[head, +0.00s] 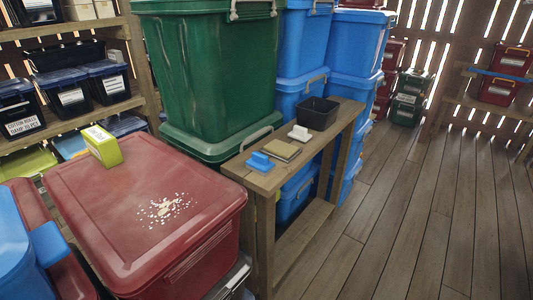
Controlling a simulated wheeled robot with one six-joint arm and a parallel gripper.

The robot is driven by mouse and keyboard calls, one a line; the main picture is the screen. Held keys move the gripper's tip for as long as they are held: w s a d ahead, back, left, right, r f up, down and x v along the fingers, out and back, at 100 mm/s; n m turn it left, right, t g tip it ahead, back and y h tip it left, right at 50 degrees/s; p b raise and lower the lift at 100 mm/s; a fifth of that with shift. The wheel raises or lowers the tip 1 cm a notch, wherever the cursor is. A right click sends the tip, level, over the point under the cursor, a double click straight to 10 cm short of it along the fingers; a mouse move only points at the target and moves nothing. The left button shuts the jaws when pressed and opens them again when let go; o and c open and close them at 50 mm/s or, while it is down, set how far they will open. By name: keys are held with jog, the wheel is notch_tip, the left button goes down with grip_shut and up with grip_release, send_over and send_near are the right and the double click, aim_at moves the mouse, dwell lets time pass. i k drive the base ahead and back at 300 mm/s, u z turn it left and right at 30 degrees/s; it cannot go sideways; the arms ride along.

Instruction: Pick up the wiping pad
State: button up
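On the narrow wooden bench, a blue block with a raised grip (261,161) lies at the near end. A flat tan and yellow pad (283,151) lies just behind it. A small white block with a raised grip (300,133) lies further back. Any of these may be the wiping pad; I cannot tell which for sure. They lie close together but separate. Pale crumbs (165,209) are scattered on the red bin lid (110,215). My gripper is not in view.
A black open box (317,113) stands at the bench's far end. A yellow-green box (102,146) stands on the red lid. A tall green bin (205,70) and blue bins (302,45) stand behind the bench. Wooden floor (410,220) is clear at right.

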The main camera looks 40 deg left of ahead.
aim_at(259, 163)
jog(key=u, duration=0.55)
jog(key=i, duration=0.95)
jog(key=u, duration=1.15)
jog(key=i, duration=0.35)
jog(key=u, duration=0.2)
